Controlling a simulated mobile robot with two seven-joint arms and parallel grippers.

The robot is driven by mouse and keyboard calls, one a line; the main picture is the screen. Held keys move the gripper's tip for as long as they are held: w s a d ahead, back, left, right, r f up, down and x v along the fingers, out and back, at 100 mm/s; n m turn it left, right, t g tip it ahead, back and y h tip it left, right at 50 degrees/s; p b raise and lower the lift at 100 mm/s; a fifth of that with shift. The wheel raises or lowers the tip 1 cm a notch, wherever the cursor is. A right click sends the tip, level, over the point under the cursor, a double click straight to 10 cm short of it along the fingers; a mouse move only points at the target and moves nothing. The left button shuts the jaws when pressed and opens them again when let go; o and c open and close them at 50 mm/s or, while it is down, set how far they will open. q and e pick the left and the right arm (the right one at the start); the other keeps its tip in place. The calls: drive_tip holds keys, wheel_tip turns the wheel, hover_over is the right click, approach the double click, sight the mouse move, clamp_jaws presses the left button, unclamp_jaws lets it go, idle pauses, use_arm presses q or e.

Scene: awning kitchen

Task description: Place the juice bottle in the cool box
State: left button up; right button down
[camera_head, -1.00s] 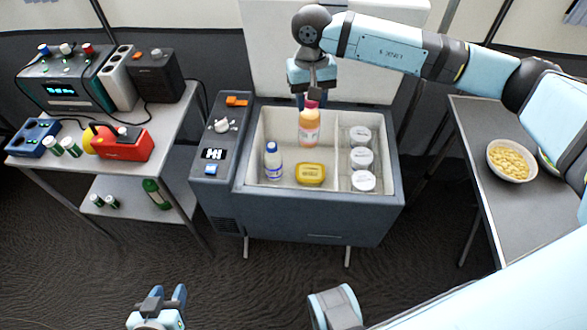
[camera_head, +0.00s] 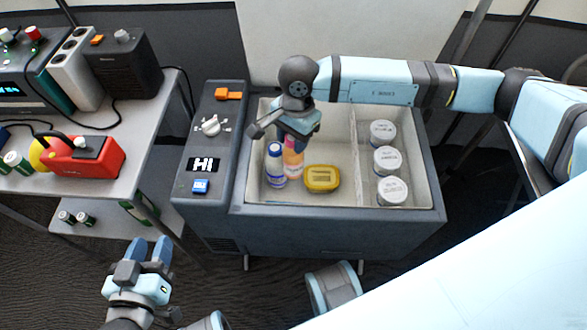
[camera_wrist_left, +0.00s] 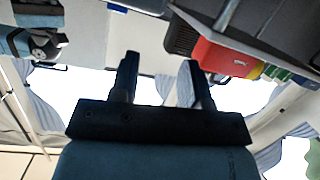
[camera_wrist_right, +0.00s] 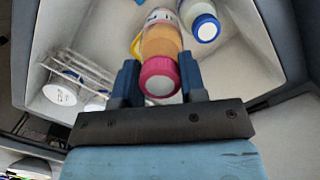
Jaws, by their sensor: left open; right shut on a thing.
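The juice bottle, orange with a pink cap, is inside the cool box and partly hidden by my right gripper in the head view (camera_head: 293,163). In the right wrist view the juice bottle (camera_wrist_right: 160,50) stands between the fingers. My right gripper (camera_wrist_right: 160,85) is shut on it near the cap. The cool box (camera_head: 340,222) is open, with a large left compartment and a narrow right one; the bottle is in the large one. My left gripper (camera_head: 149,252) is open and empty, in front of the box to the left.
A white bottle with a blue cap (camera_head: 275,166) stands close beside the juice bottle. A yellow tub (camera_head: 322,178) lies to its right. Several white-lidded jars (camera_head: 387,159) fill the right compartment. A side table holds a red device (camera_head: 85,158).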

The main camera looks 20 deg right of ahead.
sight(293, 167)
wheel_tip(293, 167, down, 6)
drive_tip(key=shift+f+b, duration=0.15)
drive_tip(key=shift+b, duration=0.4)
drive_tip(key=shift+w+f, duration=0.1)
drive_tip(key=shift+f, duration=0.75)
wheel_tip(293, 167, down, 3)
drive_tip(key=shift+r+b, duration=0.2)
drive_tip(key=shift+b, duration=0.3)
drive_tip(key=shift+f, duration=0.65)
use_arm(q)
wheel_tip(293, 167, up, 6)
drive_tip(key=w+d+t+h, duration=0.1)
drive_tip(key=d+t+h, duration=0.1)
drive_tip(key=shift+d+r+t, duration=0.15)
drive_tip(key=shift+d+t, duration=0.05)
drive_tip(key=shift+t, duration=0.2)
use_arm(e)
drive_tip(key=c, duration=1)
unclamp_jaws()
drive_tip(key=shift+o, duration=0.2)
